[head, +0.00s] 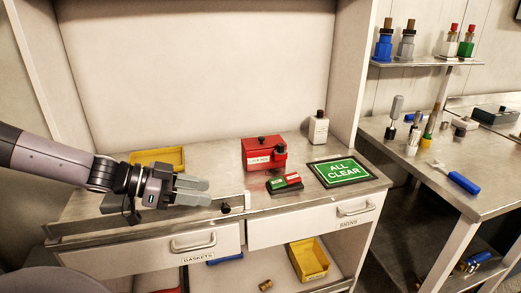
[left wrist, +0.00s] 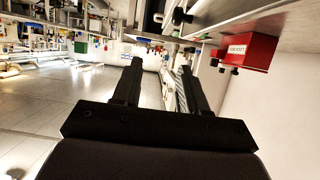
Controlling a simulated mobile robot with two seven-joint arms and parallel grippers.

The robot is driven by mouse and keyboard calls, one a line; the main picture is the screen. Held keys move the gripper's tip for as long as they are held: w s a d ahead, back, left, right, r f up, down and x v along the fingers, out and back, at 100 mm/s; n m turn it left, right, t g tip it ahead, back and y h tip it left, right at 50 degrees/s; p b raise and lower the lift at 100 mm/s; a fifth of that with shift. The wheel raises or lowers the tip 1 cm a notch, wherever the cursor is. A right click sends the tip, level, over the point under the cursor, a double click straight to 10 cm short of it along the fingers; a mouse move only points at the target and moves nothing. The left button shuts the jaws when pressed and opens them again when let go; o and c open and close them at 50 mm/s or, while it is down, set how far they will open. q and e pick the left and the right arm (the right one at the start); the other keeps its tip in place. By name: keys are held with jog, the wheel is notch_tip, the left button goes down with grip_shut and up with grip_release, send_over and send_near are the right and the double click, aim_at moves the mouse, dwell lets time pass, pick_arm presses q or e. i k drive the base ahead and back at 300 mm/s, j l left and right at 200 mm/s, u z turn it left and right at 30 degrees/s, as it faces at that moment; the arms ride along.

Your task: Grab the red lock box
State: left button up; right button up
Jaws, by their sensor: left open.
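The red lock box (head: 262,153) sits on the grey bench top in the head view, with a white label on its front and a small knob on top. A smaller red part stands against its right side. In the left wrist view the red lock box (left wrist: 248,50) shows at the upper right, beyond the fingers. My left gripper (head: 208,191) is open and empty, to the left of the box and nearer the bench's front edge, clear of it. Its two fingers (left wrist: 162,75) show apart in the wrist view. My right gripper is not in view.
A green and red block (head: 285,183) and an ALL CLEAR sign (head: 341,171) lie right of the box. A white bottle (head: 318,128) stands behind them. A yellow tray (head: 158,158) lies behind my left arm. Drawers with handles (head: 194,243) front the bench.

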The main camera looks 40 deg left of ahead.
aim_at(260, 160)
jog(key=i+j, duration=0.4)
jog(key=j, duration=0.2)
jog(key=i+l, duration=0.1)
jog(key=i, duration=0.35)
